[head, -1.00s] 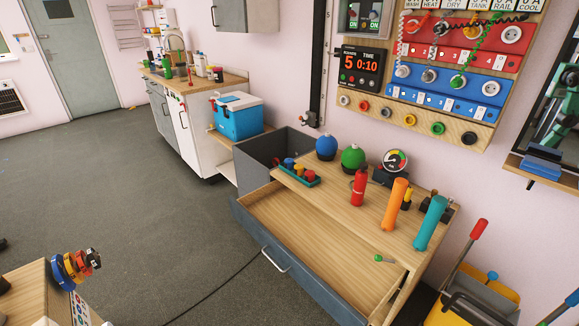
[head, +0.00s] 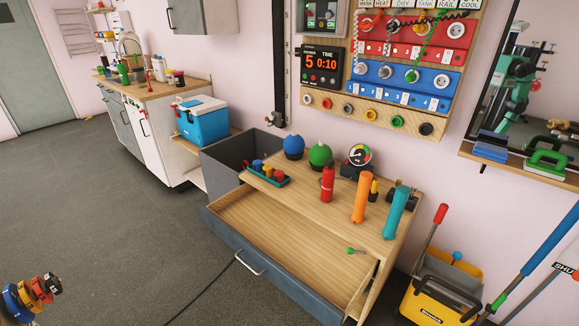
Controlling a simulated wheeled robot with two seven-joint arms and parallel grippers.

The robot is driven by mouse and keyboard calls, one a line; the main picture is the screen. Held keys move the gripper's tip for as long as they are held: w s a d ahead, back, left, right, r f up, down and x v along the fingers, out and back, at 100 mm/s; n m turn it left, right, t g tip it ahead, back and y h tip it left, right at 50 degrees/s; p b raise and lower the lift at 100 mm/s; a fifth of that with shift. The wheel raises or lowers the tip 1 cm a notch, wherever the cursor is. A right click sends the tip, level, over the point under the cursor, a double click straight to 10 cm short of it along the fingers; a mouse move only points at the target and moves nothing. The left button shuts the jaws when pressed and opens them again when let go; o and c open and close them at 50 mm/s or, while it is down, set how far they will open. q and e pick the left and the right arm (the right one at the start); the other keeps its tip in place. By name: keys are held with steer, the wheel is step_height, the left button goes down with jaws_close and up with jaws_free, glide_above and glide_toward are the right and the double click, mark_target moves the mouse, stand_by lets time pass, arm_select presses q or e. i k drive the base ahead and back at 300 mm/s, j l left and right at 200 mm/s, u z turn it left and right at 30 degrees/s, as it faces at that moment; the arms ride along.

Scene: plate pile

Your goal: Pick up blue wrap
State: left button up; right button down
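An orange roll (head: 360,198) and a teal-blue roll (head: 395,213) stand slightly tilted at the right part of the wooden bench top (head: 320,212). The teal-blue roll is the one closest to a blue wrap that I see; I cannot tell for sure that it is the wrap. It stands near the right edge of the top, right of the orange roll. Neither of my grippers shows in the head view.
A red extinguisher-shaped bottle (head: 327,182), a gauge (head: 359,156), a green ball (head: 320,155) and a blue ball (head: 293,146) share the bench top. An open drawer (head: 285,238) juts out in front. A yellow bucket (head: 438,290) stands at right.

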mark_target(257, 164)
steer(key=i+j+z, duration=0.2)
steer(key=z, duration=0.25)
steer(key=i+j+z, duration=0.15)
steer(key=j+z, duration=0.3)
steer(key=i+j+z, duration=0.15)
steer(key=j+z, duration=0.15)
steer(key=z, duration=0.15)
